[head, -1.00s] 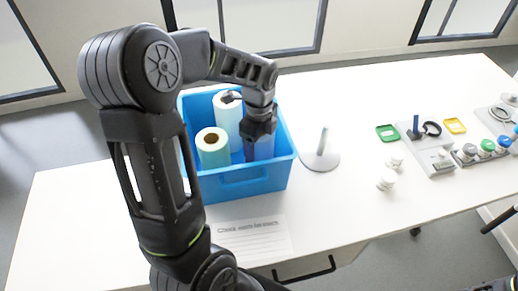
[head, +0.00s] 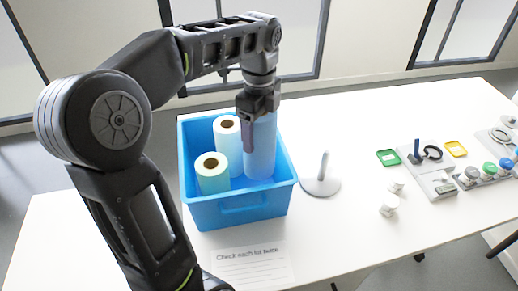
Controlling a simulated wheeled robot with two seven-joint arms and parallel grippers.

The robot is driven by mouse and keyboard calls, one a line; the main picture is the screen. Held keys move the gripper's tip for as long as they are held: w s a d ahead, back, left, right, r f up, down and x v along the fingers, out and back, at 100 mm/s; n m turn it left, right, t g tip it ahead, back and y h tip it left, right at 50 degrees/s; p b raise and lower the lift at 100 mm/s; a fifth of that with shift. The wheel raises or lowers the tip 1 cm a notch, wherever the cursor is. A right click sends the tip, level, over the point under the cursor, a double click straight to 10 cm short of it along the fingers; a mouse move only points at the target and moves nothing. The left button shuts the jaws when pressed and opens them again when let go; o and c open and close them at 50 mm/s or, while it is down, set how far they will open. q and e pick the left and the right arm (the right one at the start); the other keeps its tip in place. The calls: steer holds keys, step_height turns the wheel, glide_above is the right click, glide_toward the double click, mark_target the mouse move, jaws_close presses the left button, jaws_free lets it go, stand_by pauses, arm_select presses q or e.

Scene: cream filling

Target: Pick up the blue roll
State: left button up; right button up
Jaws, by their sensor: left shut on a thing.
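The blue roll (head: 261,150) is upright, its lower part inside the blue bin (head: 240,208) at the bin's right side. My left gripper (head: 256,108) is shut on the top of the blue roll, and its fingers hide part of the roll's upper end. The roll's top stands higher than the two other rolls. I cannot tell whether its bottom is clear of the bin floor. My right gripper is not in view.
A white roll (head: 228,141) and a pale green roll (head: 212,175) stand in the bin, left of the blue roll. A white stand with a post (head: 321,184) is right of the bin. A printed sheet (head: 252,266) lies in front. Small trays and jars are farther right.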

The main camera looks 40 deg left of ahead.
arm_select(q)
steer(key=shift+r+p, duration=0.65)
steer(key=shift+r, duration=1.1)
